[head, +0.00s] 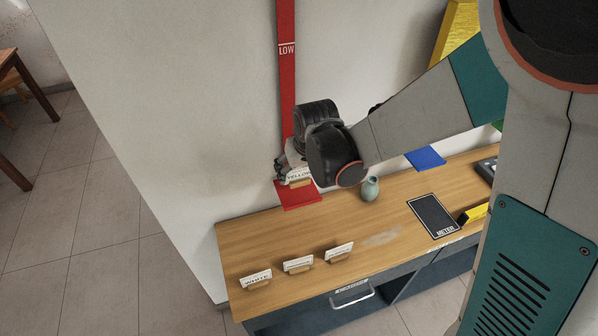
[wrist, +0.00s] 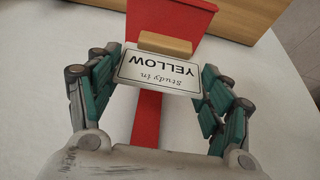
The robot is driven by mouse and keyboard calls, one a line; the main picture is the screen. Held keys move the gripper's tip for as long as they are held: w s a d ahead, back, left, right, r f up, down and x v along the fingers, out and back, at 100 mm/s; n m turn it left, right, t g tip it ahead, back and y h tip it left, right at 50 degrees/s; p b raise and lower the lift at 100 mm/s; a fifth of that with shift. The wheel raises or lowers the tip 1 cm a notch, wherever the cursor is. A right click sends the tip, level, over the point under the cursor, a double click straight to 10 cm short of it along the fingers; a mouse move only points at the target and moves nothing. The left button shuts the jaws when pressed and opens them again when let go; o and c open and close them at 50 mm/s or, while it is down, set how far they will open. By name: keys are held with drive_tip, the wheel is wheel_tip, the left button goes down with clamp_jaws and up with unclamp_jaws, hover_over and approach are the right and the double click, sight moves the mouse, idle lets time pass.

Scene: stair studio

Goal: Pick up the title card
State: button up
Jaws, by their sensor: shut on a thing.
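The title card (wrist: 158,70) reads "Study in YELLOW" and has a wooden block (wrist: 165,44) along one edge. In the wrist view it lies between the two teal fingers of my gripper (wrist: 160,85), which is shut on it. In the head view the card (head: 299,176) is small, just above the red ledge (head: 297,197) on the wall. I cannot tell whether the block touches the ledge. My wrist hides part of the gripper in the head view.
A wooden-topped cabinet (head: 300,232) stands below, with a white card (head: 256,279) and two other cards at its front left. A green vase (head: 370,189), a black METER panel (head: 433,215) and a blue ledge (head: 425,158) are to the right. A red strip (head: 286,70) marked LOW runs up the wall.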

wheel_tip(320, 180, up, 15)
drive_tip(key=p, duration=0.9)
